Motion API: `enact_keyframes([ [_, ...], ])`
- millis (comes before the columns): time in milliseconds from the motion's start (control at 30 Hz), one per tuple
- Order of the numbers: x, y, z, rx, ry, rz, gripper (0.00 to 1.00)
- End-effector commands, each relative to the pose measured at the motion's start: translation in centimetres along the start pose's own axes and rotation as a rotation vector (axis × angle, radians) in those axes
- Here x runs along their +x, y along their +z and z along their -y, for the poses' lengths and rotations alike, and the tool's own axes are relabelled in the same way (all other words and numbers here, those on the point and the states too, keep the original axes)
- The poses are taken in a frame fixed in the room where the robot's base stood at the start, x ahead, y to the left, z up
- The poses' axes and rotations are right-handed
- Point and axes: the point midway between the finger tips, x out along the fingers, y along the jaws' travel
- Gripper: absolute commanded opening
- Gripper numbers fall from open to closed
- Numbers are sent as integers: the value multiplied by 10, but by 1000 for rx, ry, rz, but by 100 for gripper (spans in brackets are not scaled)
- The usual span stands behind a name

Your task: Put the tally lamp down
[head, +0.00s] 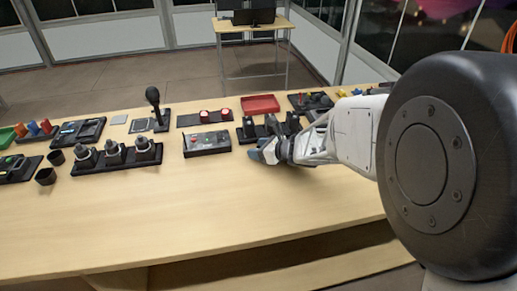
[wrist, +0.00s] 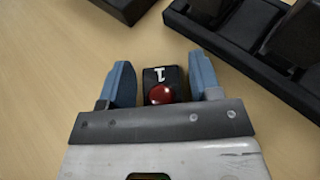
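The tally lamp (wrist: 160,96) shows in the wrist view as a small black block with a red dome and a white mark like a "1". It sits between the two blue fingers of my gripper (wrist: 162,80), with a narrow gap seen on each side. The gripper looks slightly open around it. In the head view my gripper (head: 264,152) is low over the front part of the table, right of the grey control box. The lamp cannot be made out there, and its underside is hidden.
A black rack (head: 190,121) bears two red-topped lamps, with a bare place at its left. A control box (head: 207,144), a red tray (head: 260,104) and black holders (head: 250,132) stand close to my gripper. The wooden table (head: 200,215) is clear in front.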

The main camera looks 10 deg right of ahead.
Motion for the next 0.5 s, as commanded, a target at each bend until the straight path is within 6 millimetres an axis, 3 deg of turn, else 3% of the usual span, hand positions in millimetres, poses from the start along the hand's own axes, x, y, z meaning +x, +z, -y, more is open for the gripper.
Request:
enact_keyframes([
  [500,-4,2,0,1,-1,0,63],
])
